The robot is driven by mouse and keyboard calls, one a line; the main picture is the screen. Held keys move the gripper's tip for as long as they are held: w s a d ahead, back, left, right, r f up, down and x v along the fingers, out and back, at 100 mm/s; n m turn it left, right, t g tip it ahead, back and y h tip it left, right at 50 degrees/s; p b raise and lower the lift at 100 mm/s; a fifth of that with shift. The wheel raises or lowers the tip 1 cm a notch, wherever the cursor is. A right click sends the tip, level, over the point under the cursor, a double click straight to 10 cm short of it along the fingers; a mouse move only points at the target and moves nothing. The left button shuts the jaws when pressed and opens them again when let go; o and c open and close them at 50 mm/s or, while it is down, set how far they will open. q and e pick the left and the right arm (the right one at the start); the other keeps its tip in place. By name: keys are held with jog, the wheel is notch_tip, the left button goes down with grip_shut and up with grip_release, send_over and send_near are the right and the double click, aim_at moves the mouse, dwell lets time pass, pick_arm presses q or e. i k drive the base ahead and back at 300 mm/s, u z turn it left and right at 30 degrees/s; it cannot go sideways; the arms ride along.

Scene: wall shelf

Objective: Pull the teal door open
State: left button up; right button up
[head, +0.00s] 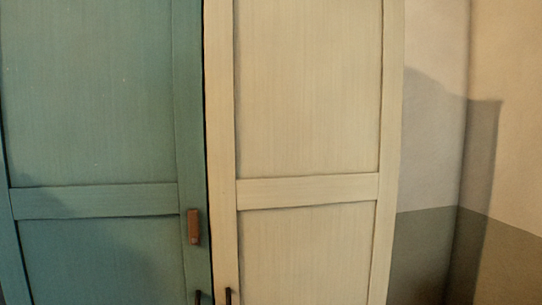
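The teal door (95,110) fills the left of the head view. It is a panelled door and looks shut, with a narrow dark gap between it and the cream door on its right. A small reddish-brown block (194,227) sits on its right stile; I cannot tell what it is. A dark upright bar (198,297), which looks like a handle, shows on the teal door at the bottom edge of the picture, mostly cut off. Neither of my grippers is in view.
The cream door (308,90) stands beside the teal one, looks shut, and has a dark handle (228,296) at the bottom near the gap. To the right are a two-tone wall (430,150) and a room corner, with a shadow across them.

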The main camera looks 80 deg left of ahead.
aim_at(103, 161)
jog(key=k, duration=0.2)
jog(key=u, duration=3.2)
